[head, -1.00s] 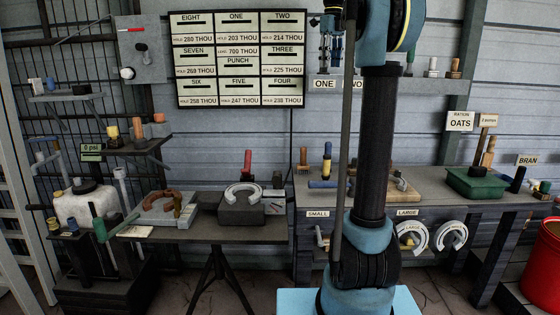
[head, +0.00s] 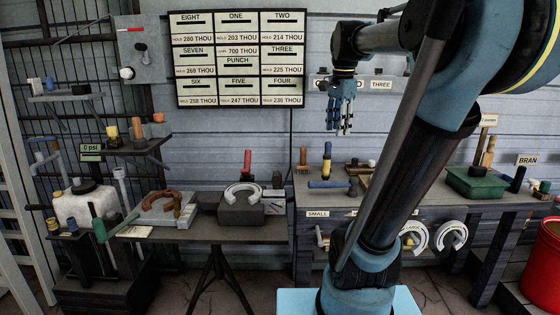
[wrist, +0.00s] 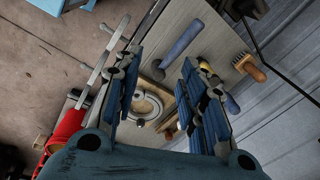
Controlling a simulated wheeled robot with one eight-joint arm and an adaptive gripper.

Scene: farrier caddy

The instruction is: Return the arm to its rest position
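My arm (head: 420,170) rises from my blue base and leans up to the right, then reaches back leftward at the top. My gripper (head: 339,127) hangs fingers-down in front of the wall, above the bench's left part. The wrist view shows its blue fingers (wrist: 160,72) spread apart, with nothing held between them. Behind them lie a pale horseshoe (wrist: 149,106) on a wooden board and a blue-handled tool (wrist: 182,43) on the bench. The arm hides part of the bench in the head view.
The bench (head: 400,205) carries a green tray (head: 474,183) and upright handles. A stand at left holds an anvil-like block (head: 241,210) with a horseshoe. A red bucket (head: 543,265) stands at far right. The air around my gripper looks clear.

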